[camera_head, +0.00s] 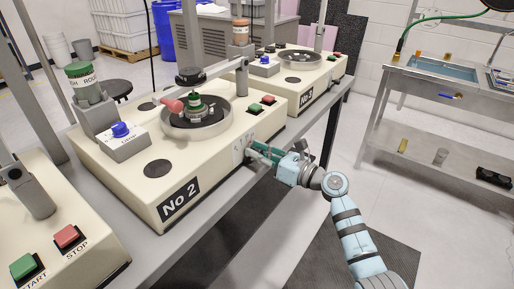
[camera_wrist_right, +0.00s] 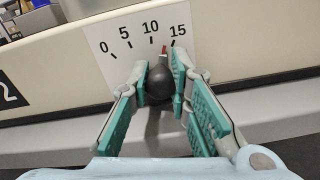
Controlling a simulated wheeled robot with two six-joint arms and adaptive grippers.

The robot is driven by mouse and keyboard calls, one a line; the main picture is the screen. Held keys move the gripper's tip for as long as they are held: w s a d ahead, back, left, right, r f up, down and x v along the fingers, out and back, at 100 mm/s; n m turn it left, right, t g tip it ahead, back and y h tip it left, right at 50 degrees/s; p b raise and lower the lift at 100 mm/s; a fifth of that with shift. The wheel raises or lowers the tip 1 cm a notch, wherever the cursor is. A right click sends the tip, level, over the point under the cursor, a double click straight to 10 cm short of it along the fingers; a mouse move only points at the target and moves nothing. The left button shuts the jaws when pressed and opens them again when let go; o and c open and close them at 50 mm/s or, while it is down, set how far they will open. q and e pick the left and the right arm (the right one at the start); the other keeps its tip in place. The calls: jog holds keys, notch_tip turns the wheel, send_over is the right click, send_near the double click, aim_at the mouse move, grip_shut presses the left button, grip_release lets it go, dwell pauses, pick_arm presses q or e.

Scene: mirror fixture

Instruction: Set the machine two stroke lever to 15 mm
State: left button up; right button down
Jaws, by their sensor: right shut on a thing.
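The machine marked No 2 (camera_head: 140,170) stands in the middle of the bench in the head view. Its white scale plate (camera_wrist_right: 120,42), marked 0, 5, 10 and 15, is on the front side. A dark round lever knob (camera_wrist_right: 160,86) sits below the scale. The red pointer tip (camera_wrist_right: 164,49) lies between the 10 and 15 marks, nearer 15. My right gripper (camera_wrist_right: 159,68) is shut on the knob, one finger on each side. In the head view my right gripper (camera_head: 252,152) is at the machine's front face and mostly hides the lever. My left gripper is out of view.
Another machine (camera_head: 58,238) with start and stop buttons is at the lower left, and a further one (camera_head: 312,72) stands behind. A steel sink table (camera_head: 445,95) is at the right. Open floor and dark mats (camera_head: 335,250) lie in front of the bench.

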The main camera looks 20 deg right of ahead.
jog(key=shift+w+d+r+m+p, duration=0.1)
jog(key=shift+w+d+m+p, duration=0.15)
jog(key=shift+m, duration=0.45)
jog(key=shift+s+f, duration=0.1)
jog(key=shift+f, duration=0.1)
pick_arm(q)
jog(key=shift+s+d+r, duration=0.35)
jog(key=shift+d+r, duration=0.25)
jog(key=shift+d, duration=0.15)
pick_arm(e)
jog(key=c, duration=1.5)
grip_release()
jog(key=shift+o, duration=0.2)
jog(key=shift+d, duration=0.1)
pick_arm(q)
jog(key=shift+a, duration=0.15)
pick_arm(e)
jog(key=v, duration=1.1)
jog(key=shift+s+d, duration=0.15)
jog(key=shift+s, duration=0.25)
